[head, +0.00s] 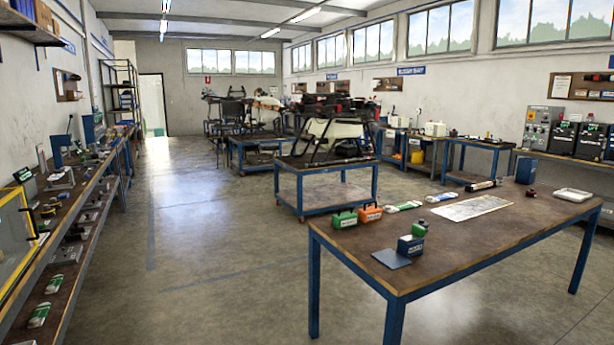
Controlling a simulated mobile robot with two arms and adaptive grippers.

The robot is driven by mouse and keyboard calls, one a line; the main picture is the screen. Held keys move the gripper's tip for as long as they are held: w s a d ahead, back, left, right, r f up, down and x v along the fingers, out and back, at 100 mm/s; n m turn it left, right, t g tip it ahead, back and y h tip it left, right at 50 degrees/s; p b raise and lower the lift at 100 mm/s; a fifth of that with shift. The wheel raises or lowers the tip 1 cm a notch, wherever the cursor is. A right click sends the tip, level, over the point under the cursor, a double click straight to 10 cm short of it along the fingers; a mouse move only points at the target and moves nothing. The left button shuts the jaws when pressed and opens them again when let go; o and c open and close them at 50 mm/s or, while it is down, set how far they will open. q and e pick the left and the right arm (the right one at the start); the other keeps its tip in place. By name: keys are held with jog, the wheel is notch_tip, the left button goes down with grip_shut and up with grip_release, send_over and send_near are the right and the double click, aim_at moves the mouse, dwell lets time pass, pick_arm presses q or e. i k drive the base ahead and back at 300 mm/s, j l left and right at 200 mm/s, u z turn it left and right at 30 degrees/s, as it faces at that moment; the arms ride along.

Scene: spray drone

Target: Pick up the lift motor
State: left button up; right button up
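I cannot single out the lift motor; nothing in the head view is clearly readable as it at this distance. The near worktable (470,238) has a brown top and blue legs. On it are a green case (345,219), an orange case (370,212), a blue and green block (410,244) and a small dark and red part (531,193). A dark cylinder with pale bands (483,185) lies near its back edge. A large drone frame (333,136) rests on a cart farther back. Neither of my grippers is in view.
A long wall bench (88,200) with many small parts runs along the left. A wheeled blue cart (325,190) stands mid-room. A paper sheet (470,208) and a white tray (573,195) lie on the near table. The floor (210,260) between is clear.

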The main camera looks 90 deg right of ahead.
aim_at(531, 193)
jog(key=z, duration=4.1)
jog(key=i+l+z, duration=0.1)
jog(key=i+z, duration=0.4)
jog(key=i, duration=2.45)
jog(key=i+u, duration=0.1)
jog(key=i, duration=0.85)
jog(key=i+l+u, duration=0.1)
jog(key=i, duration=0.85)
jog(key=i+l+u, duration=0.1)
jog(key=i+u, duration=0.3)
jog(key=i+l+u, duration=0.15)
jog(key=u, duration=0.25)
jog(key=i+l+u, duration=0.25)
jog(key=u, duration=0.2)
jog(key=i+l+u, duration=0.2)
jog(key=l+u, duration=0.2)
